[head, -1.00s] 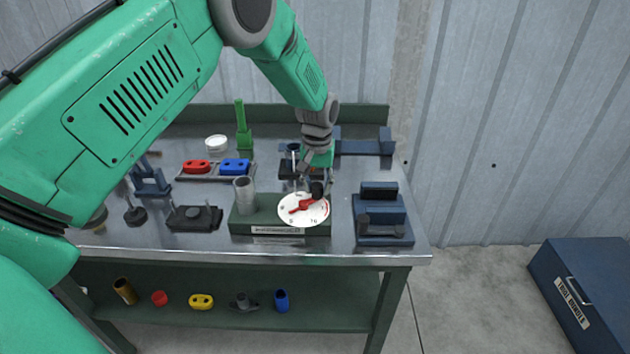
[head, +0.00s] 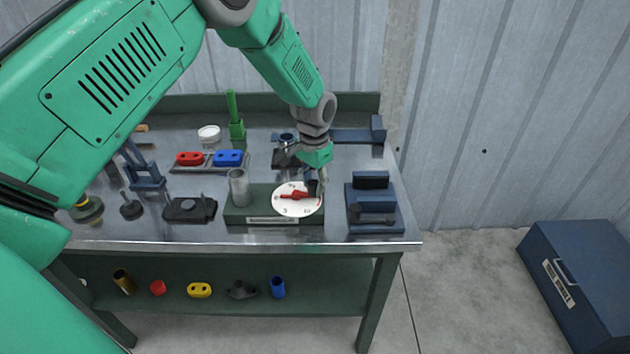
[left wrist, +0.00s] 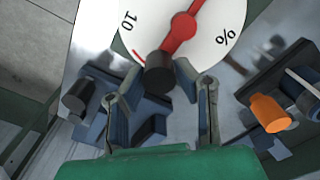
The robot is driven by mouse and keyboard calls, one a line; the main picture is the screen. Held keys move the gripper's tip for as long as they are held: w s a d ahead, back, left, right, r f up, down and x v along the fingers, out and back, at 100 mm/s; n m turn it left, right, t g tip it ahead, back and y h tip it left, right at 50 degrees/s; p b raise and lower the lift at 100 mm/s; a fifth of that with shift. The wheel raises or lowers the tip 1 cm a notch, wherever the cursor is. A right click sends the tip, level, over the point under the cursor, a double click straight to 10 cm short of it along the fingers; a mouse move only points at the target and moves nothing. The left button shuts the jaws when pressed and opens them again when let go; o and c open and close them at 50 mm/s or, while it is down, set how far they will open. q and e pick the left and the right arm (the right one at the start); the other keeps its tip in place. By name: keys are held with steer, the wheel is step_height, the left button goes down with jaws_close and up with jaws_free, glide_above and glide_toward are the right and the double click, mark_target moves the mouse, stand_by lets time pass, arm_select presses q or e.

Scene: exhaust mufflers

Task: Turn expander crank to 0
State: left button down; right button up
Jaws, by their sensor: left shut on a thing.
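The expander's round white dial (head: 290,208) sits on a dark green base (head: 240,213) at the front middle of the bench. Its red crank (head: 294,195) lies across the dial, with a black knob (head: 312,187) at its right end. My left gripper (head: 320,180) is shut on this knob from above and behind. The numbers 10 and a % sign show on the dial there. My right gripper is out of view.
A grey metal tube (head: 239,188) stands left of the dial on the same base. A blue fixture (head: 374,215) is close on the right. Red (head: 189,158) and blue (head: 229,157) parts sit behind, near a green post (head: 235,115). A blue toolbox (head: 570,280) is on the floor.

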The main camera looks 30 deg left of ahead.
mark_target(313, 182)
arm_select(q)
steer(key=shift+s, duration=0.1)
stand_by(0.3)
steer(key=c, duration=1.3)
jaws_free()
steer(key=shift+a, duration=0.1)
steer(key=shift+o, duration=0.2)
steer(key=shift+r, duration=0.15)
step_height(313, 182, up, 12)
steer(key=shift+f, duration=0.2)
